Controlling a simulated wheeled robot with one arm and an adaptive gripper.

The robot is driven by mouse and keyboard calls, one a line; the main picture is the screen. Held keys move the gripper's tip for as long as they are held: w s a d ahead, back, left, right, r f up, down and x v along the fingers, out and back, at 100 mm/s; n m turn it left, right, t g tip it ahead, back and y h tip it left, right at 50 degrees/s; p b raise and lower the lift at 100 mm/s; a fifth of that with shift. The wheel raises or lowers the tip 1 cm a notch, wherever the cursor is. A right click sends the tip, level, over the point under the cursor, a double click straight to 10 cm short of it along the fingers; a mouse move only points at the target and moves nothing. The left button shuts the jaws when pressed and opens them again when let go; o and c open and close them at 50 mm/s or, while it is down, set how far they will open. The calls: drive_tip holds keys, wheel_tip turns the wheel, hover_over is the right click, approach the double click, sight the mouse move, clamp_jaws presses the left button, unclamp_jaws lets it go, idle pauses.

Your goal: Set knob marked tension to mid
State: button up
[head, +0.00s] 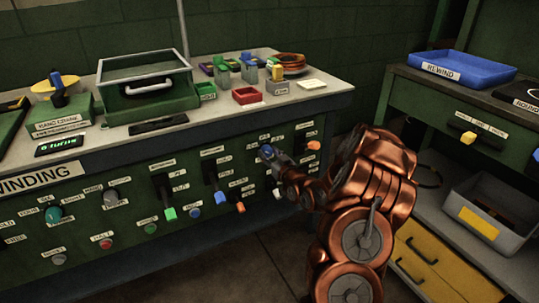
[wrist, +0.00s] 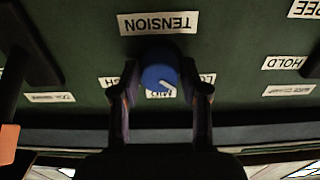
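The blue tension knob (wrist: 158,73) is on the green panel below the TENSION label (wrist: 158,23) in the wrist view. A short white pointer line on it points to the lower right, between the MID label (wrist: 161,94) and the partly hidden low label at right. My gripper (wrist: 161,90) is open, with one finger on each side of the knob and a small gap showing on both sides. In the head view my gripper (head: 277,161) reaches the panel at the blue knob (head: 265,151), whose pointer is too small to read there.
A black lever with an orange end (wrist: 9,143) stands left of my gripper in the wrist view. In the head view, levers with green (head: 170,213) and blue (head: 220,197) ends are left of my arm. A drawer cabinet (head: 455,130) stands at right.

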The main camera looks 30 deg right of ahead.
drive_tip(key=c, duration=0.6)
drive_tip(key=shift+m, duration=0.3)
drive_tip(key=m+p, duration=0.2)
drive_tip(key=m, duration=0.1)
drive_tip(key=shift+r+m, duration=0.1)
drive_tip(key=shift+m, duration=0.2)
drive_tip(key=m+p, duration=0.2)
drive_tip(key=m, duration=0.3)
drive_tip(key=shift+m, duration=0.4)
drive_tip(key=o, duration=1.1)
